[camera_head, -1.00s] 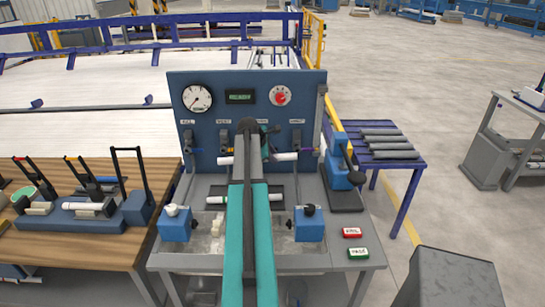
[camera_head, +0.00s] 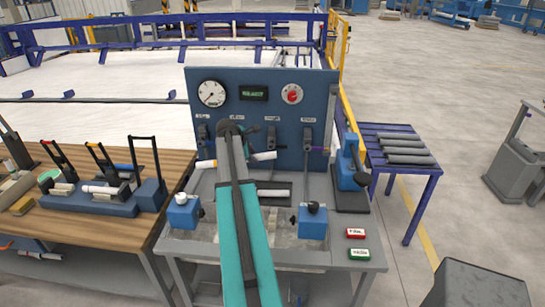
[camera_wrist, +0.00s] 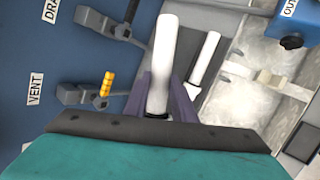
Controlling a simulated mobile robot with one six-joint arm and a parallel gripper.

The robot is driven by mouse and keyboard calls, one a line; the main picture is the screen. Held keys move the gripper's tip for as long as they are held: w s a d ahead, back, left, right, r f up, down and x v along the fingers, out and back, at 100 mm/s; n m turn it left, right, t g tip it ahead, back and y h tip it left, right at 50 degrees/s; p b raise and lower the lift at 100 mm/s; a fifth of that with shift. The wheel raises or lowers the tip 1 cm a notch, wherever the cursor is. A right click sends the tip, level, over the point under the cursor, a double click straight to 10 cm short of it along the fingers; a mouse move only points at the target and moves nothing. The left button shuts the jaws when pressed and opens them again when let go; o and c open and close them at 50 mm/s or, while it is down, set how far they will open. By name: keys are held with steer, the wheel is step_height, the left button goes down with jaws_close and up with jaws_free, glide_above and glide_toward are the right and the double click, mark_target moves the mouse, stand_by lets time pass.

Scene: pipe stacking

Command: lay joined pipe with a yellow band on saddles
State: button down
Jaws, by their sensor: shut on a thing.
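My gripper (camera_wrist: 164,98) is shut on a white pipe (camera_wrist: 161,50), with purple fingers on both sides of it in the wrist view. In the head view this pipe (camera_head: 264,156) shows to the right of my arm, in front of the blue gauge panel. My arm hides its middle and the gripper. No yellow band can be made out on it. A second white pipe (camera_head: 273,193) lies on the bench below; it also shows in the wrist view (camera_wrist: 205,62). A blue table (camera_head: 398,130) at the right carries several grey bars (camera_head: 405,143); I cannot tell whether these are the saddles.
The blue panel (camera_head: 262,87) with gauge and valves stands close behind my gripper. Blue clamp blocks (camera_head: 312,222) and a lever press (camera_head: 350,180) crowd the grey bench. A wooden bench (camera_head: 90,228) with fixtures stands left. Open floor (camera_head: 470,125) lies right of the blue table.

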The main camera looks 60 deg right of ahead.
steer(key=w+a+f+n+t+b, duration=0.2)
steer(key=w+a+n+b, duration=0.15)
steer(key=w+a, duration=1.5)
steer(key=w+a+f+n+t+b, duration=0.1)
steer(key=w+a, duration=0.3)
steer(key=a, duration=0.6)
steer(key=w+a+f+n+t+b, duration=0.15)
steer(key=w+a, duration=0.25)
steer(key=a, duration=0.6)
steer(key=a+f+n+y+b, duration=0.1)
steer(key=a+n+b, duration=0.1)
steer(key=a, duration=2)
steer(key=s+a+f+m+b, duration=0.1)
steer(key=s+a+m, duration=0.1)
steer(key=s+a, duration=0.6)
steer(key=shift+a+g, duration=0.45)
steer(key=shift+a, duration=0.6)
steer(key=shift+f, duration=0.1)
steer(key=shift+w+d, duration=0.1)
steer(key=shift+d, duration=0.05)
